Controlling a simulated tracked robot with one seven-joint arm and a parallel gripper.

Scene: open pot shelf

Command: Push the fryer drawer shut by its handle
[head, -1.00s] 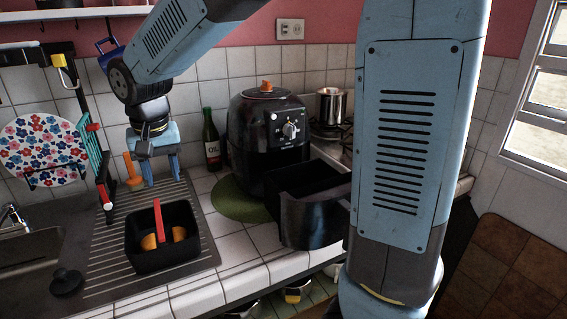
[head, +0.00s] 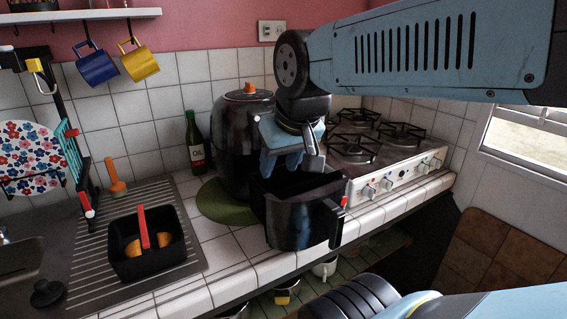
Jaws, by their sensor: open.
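The black air fryer (head: 232,120) stands on a green round mat on the tiled counter. Its drawer (head: 290,222) is pulled out toward the front and looks empty inside where I can see. The drawer's handle (head: 338,212) sticks out at its front right, with a red spot near its top. My gripper (head: 290,165) is open, pointing down above the rear part of the drawer, between the fryer body and the handle. Its fingers are partly hidden, so I cannot tell whether they touch the drawer. My arm hides the fryer's front dial.
A stove (head: 365,158) with several burners stands right of the fryer. An oil bottle (head: 195,143) is behind left. Blue (head: 96,67) and yellow (head: 139,63) mugs hang above.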

